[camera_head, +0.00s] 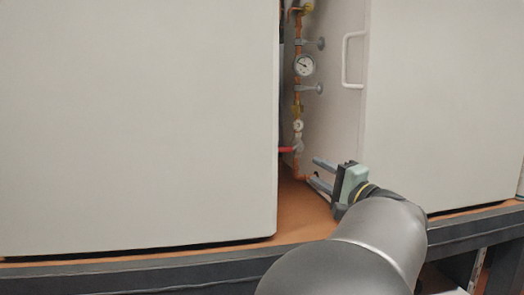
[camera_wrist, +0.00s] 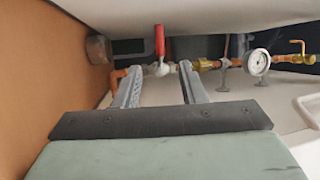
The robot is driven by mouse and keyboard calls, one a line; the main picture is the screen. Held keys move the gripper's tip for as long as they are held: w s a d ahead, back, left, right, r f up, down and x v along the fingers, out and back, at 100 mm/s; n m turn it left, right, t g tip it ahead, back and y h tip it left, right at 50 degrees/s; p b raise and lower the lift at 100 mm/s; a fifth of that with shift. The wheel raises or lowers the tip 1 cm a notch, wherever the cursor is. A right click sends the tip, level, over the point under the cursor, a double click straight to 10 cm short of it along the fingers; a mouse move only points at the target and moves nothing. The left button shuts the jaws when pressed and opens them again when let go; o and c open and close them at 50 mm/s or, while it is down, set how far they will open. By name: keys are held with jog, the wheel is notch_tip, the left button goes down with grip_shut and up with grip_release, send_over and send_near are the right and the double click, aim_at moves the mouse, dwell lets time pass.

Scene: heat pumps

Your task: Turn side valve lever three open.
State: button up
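A valve with a red lever (camera_head: 286,150) sits low on the copper pipe in the gap between two large grey cabinets. In the wrist view the red lever (camera_wrist: 160,40) stands out from its pale valve body (camera_wrist: 161,69), just beyond my fingertips. My gripper (camera_head: 315,172) is in the gap, below and to the right of the lever in the head view. In the wrist view my gripper's two grey fingers (camera_wrist: 161,68) are apart with nothing between them. The lever appears between the fingertip lines but beyond them; I see no contact.
A pressure gauge (camera_head: 305,65) and pipe clamps sit higher on the pipe. An orange-yellow handle (camera_wrist: 297,45) shows at the pipe's far end. The left cabinet (camera_head: 140,120) and right cabinet (camera_head: 450,100), with a white handle (camera_head: 346,60), bound the narrow gap. The orange floor (camera_head: 300,215) lies below.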

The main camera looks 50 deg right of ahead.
aim_at(282, 151)
jog(key=p+x, duration=0.5)
jog(key=x, duration=1)
jog(key=shift+w, duration=0.4)
grip_shut()
